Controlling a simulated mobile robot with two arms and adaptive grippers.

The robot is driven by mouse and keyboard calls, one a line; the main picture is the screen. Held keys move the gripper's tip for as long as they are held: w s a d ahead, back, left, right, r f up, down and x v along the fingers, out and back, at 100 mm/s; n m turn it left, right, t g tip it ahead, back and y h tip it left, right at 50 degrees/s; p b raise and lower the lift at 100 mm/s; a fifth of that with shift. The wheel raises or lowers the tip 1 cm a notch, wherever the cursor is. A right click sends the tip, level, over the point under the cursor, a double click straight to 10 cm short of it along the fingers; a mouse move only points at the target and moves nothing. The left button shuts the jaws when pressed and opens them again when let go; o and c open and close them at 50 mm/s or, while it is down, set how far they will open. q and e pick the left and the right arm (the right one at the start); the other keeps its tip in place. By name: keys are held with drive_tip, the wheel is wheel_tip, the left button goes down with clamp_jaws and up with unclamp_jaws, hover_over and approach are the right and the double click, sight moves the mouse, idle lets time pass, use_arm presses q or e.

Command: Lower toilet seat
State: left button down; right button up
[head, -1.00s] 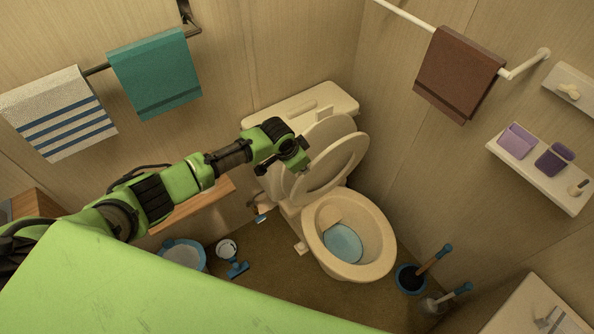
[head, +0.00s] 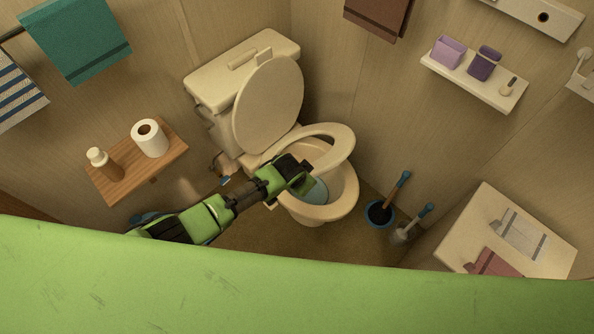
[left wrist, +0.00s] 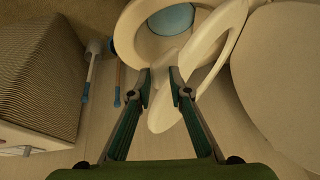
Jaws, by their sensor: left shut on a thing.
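The cream toilet seat (head: 338,143) is partly lowered and tilted over the toilet bowl (head: 346,200), with a gap above the rim. The lid (head: 268,105) stands up against the tank. My left gripper (head: 300,182) is at the seat's near side, its fingertips mostly hidden in the head view. In the left wrist view the fingers (left wrist: 163,88) are shut on the edge of the seat (left wrist: 163,118), with the bowl (left wrist: 124,32) beyond and the lid (left wrist: 280,80) at right. My right gripper is not in view.
A wooden shelf (head: 112,187) with a paper roll (head: 150,138) and a bottle (head: 98,158) is on the left. A plunger (head: 381,212) and a brush (head: 402,234) stand right of the bowl. A vanity counter (head: 470,230) is at lower right.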

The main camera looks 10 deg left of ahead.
use_arm(q)
drive_tip(key=shift+s+d+f, duration=0.15)
drive_tip(key=shift+d+f, duration=0.05)
drive_tip(key=shift+f, duration=0.2)
drive_tip(key=c, duration=2.2)
unclamp_jaws()
drive_tip(key=shift+a, duration=0.1)
drive_tip(key=shift+o, duration=0.2)
drive_tip(key=v, duration=1.1)
drive_tip(key=shift+r, duration=0.4)
drive_tip(key=shift+f, duration=0.1)
